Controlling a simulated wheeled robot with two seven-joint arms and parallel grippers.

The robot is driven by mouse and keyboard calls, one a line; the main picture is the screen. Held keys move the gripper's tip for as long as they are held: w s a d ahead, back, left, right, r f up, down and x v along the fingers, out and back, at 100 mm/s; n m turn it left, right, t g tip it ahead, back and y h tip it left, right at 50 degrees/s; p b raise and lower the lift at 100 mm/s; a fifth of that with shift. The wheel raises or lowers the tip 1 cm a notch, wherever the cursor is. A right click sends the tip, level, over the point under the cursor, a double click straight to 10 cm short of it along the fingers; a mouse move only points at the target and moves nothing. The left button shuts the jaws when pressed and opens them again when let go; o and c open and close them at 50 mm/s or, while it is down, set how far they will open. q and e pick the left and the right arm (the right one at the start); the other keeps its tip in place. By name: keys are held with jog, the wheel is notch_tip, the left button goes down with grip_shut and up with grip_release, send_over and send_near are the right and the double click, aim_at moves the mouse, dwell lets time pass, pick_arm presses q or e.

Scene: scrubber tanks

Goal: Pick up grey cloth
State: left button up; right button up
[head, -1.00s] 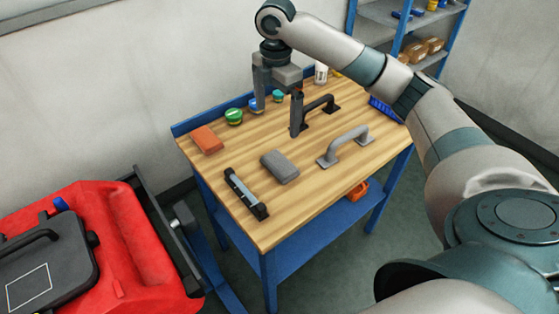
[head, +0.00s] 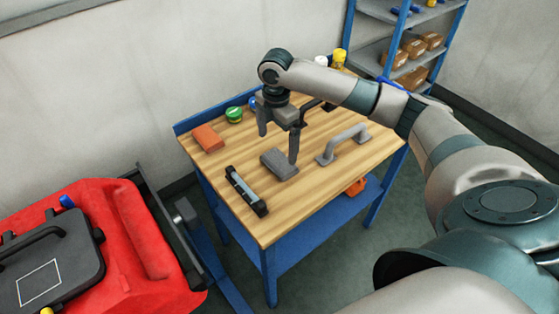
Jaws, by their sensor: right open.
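The grey cloth (head: 277,164) is a folded, block-like grey piece lying flat near the middle of the wooden tabletop in the head view. My right gripper (head: 279,149) points down with its two fingers apart and nothing between them. Its fingers are just above or beside the cloth; one fingertip overlaps the cloth's right end in the picture. I cannot tell whether it touches. My left gripper is not in the view.
On the workbench (head: 300,208) are an orange-brown block (head: 208,138), a black-and-grey bar (head: 246,191), a grey handle (head: 342,144) and a green-lidded jar (head: 234,114). A black handle is partly hidden behind my gripper. A red machine (head: 120,240) stands at left.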

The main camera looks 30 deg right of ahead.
aim_at(280, 161)
jog(key=shift+f, duration=0.85)
jog(key=shift+s+d+f+p, duration=0.1)
jog(key=shift+s+f+p, duration=0.1)
jog(key=shift+f+p, duration=0.45)
jog(key=f, duration=0.1)
jog(key=f+p, duration=0.1)
jog(key=f, duration=0.1)
jog(key=shift+s+d, duration=0.1)
jog(key=shift+d, duration=0.1)
jog(key=shift+f+p, duration=0.3)
jog(key=shift+f, duration=0.15)
jog(key=c, duration=0.9)
